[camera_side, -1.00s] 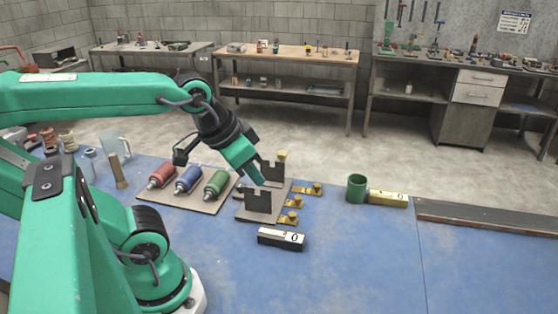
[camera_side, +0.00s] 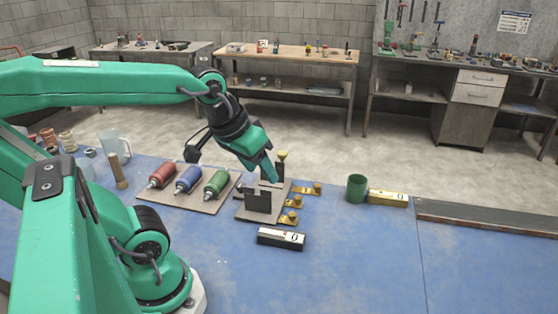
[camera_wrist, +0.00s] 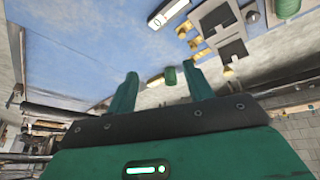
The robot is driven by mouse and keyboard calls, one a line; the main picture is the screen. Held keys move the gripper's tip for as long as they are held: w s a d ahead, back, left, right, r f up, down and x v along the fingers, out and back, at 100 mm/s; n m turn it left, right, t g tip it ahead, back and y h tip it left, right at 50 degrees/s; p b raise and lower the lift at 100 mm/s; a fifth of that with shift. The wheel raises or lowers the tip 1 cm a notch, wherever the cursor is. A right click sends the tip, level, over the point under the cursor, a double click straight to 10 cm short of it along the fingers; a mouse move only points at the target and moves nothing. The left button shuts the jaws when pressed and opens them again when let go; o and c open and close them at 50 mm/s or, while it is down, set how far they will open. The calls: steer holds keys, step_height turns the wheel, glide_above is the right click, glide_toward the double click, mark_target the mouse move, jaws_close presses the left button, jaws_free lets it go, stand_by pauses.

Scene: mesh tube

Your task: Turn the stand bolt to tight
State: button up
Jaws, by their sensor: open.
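The stand (camera_side: 258,202) has dark, notched upright plates on a grey base, on the blue table at the middle of the side view. A yellow-headed bolt (camera_side: 282,154), which I take to be the stand bolt, stands at its back plate. The stand also shows upside down at the top right of the wrist view (camera_wrist: 230,48), with the bolt head (camera_wrist: 228,71) beside one finger. My gripper (camera_side: 271,178) is open and empty, tilted down over the stand, near the bolt in the side view. Its two fingers (camera_wrist: 162,82) are apart. I cannot tell whether a finger touches the stand.
Several small brass pieces with knobs (camera_side: 292,203) sit right of the stand. Red, blue and green bottles lie on a board (camera_side: 205,205) to its left. A black-and-white box (camera_side: 281,238) lies in front. A green cup (camera_side: 357,188) and yellow box (camera_side: 388,198) stand to the right.

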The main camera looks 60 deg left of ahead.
steer(key=w+a+f+n+g, duration=0.2)
steer(key=w+a+n, duration=0.2)
steer(key=a+n, duration=0.25)
steer(key=n+g, duration=0.3)
steer(key=n, duration=1.7)
glide_above(242, 184)
step_height(242, 184, down, 12)
steer(key=shift+r, duration=0.1)
steer(key=shift+n, duration=0.25)
steer(key=shift+f, duration=3.95)
steer(key=c, duration=1)
